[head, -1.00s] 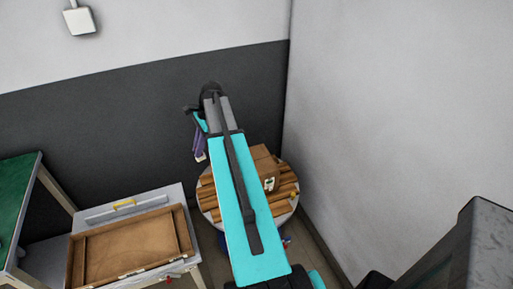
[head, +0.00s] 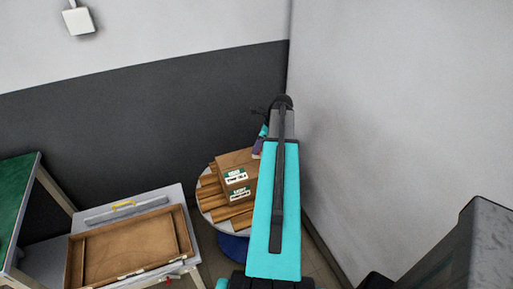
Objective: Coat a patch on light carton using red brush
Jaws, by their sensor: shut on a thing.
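Brown cartons (head: 238,160) with green-and-white labels stand on a round table with wooden slats; they look stacked, and the labels are too small to read surely, so I cannot tell which is the light carton. My arm reaches up past the right side of the table and bends at the top. Only a small purple and teal part of my far arm shows beside the upper carton's right edge. My gripper is hidden behind my arm. I cannot make out the red brush, and no coated patch shows on the visible carton faces.
The round slatted table (head: 213,199) stands near the wall corner. To its left, a wooden tray (head: 128,249) lies on a light workbench (head: 185,208) with a yellow handle. A green-topped table (head: 18,195) is at the far left. Walls close in behind and at right.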

